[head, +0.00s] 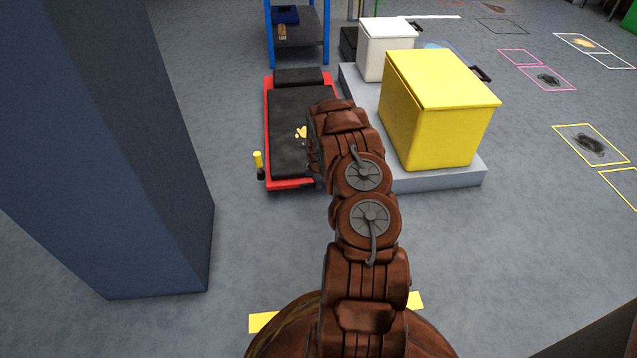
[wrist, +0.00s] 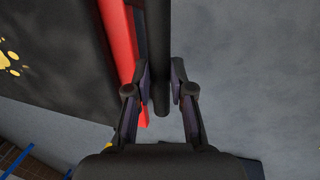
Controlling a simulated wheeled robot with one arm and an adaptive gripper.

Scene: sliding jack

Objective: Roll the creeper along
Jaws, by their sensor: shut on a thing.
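The creeper is a low board with a red frame (head: 268,125) and a black padded top (head: 290,105) bearing a yellow paw print. It lies flat on the floor, left of the grey platform. The wrist view shows its black pad (wrist: 45,50) and red edge (wrist: 119,45) at the left. My gripper (wrist: 161,78) is shut on a dark bar (wrist: 158,35) that runs alongside the red edge. In the head view my arm covers the gripper and the creeper's near right part. How the bar joins the frame is not clear.
A grey platform (head: 450,180) carrying a yellow box (head: 430,115) and a white box (head: 385,48) stands close right. A blue-framed shelf (head: 300,35) stands behind the creeper. A yellow-topped handle (head: 258,160) sits left of it. A large blue-grey pillar (head: 110,150) is at left.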

